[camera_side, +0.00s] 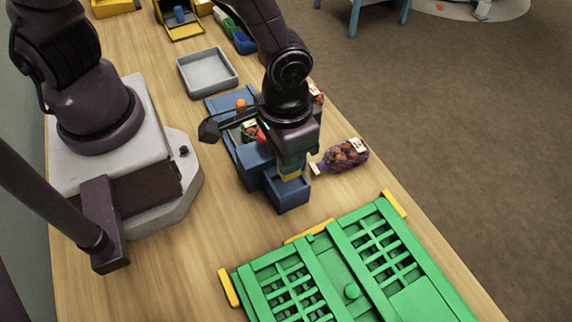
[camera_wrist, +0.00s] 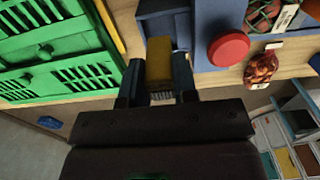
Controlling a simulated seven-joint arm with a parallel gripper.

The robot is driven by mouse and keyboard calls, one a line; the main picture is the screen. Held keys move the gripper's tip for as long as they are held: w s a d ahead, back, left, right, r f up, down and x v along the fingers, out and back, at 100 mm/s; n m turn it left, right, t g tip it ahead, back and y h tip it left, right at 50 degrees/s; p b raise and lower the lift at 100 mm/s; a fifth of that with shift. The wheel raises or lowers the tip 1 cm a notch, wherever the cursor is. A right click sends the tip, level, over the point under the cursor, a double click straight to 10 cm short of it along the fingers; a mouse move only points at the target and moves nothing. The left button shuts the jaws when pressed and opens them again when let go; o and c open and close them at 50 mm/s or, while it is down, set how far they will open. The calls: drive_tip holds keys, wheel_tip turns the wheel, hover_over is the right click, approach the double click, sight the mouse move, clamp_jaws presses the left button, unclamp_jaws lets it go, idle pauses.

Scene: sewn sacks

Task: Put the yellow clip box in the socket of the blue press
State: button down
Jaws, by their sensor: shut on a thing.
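My gripper (camera_side: 291,163) is shut on the yellow clip box (camera_side: 291,175), with the box between the two fingers. In the wrist view, my gripper (camera_wrist: 157,82) holds the yellow clip box (camera_wrist: 159,58) by its sides. The blue press (camera_side: 249,165) is directly below and beside my gripper, with its blue box-like front part (camera_side: 291,195) under the yellow box. The press's round red button (camera_wrist: 229,49) shows in the wrist view, right of the fingers. The socket's inside is hidden, and I cannot tell whether the yellow box touches the press.
A filled mesh sack (camera_side: 345,156) lies right of the press. A green slatted crate (camera_side: 325,262) with yellow edges stands in the foreground. A grey tray (camera_side: 207,72) and small coloured bins (camera_side: 228,28) are behind.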

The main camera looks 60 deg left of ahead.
drive_tip(key=shift+f, duration=1.7)
drive_tip(key=shift+f, duration=0.1)
drive_tip(key=c, duration=0.9)
unclamp_jaws()
wheel_tip(320, 180, up, 12)
drive_tip(key=shift+r, duration=0.15)
drive_tip(key=s+a+r+t, duration=0.2)
drive_tip(key=a+r, duration=0.5)
drive_tip(key=a, duration=0.1)
drive_tip(key=s+a+r+t, duration=0.2)
drive_tip(key=a+r+t, duration=0.1)
drive_tip(key=a+r, duration=0.4)
drive_tip(key=shift+a+r+t, duration=0.3)
drive_tip(key=shift+a+r, duration=0.05)
drive_tip(key=shift+r, duration=0.15)
